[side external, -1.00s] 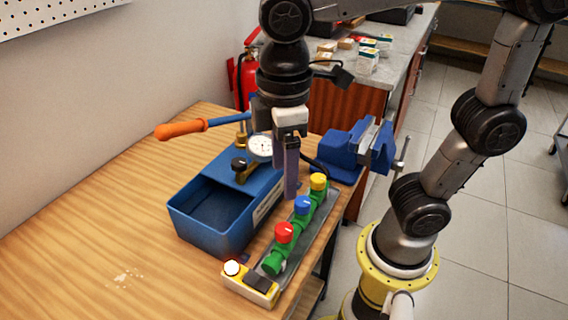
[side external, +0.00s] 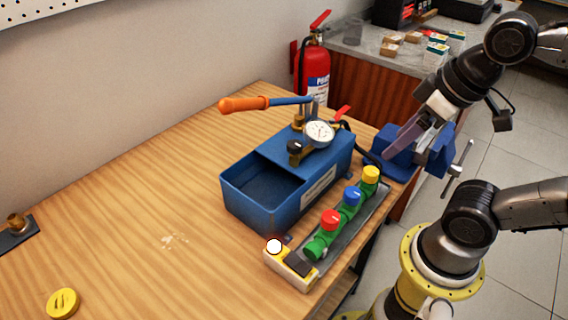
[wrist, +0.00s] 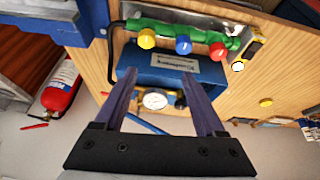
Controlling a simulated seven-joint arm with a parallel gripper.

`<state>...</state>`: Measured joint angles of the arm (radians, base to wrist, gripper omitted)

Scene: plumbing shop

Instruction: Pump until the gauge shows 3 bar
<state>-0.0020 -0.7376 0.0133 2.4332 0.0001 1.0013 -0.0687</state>
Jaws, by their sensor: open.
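The blue test pump (side external: 285,185) stands on the wooden bench, with an open tank at its front. Its lever has an orange grip (side external: 245,104) and points left, roughly level. The round white gauge (side external: 319,133) sits on top of the pump; its reading is too small to make out. In the wrist view the gauge (wrist: 154,99) shows between my fingers but well beyond them. My gripper (side external: 400,153) is open and empty, tilted, in front of the vise and to the right of the pump. The wrist view shows both fingers apart (wrist: 164,90).
A green manifold with red (side external: 330,220), blue (side external: 351,196) and yellow (side external: 370,174) knobs lies right of the pump. A blue vise (side external: 432,150) is at the bench edge. A fire extinguisher (side external: 313,72) stands behind. The bench's left side is mostly clear.

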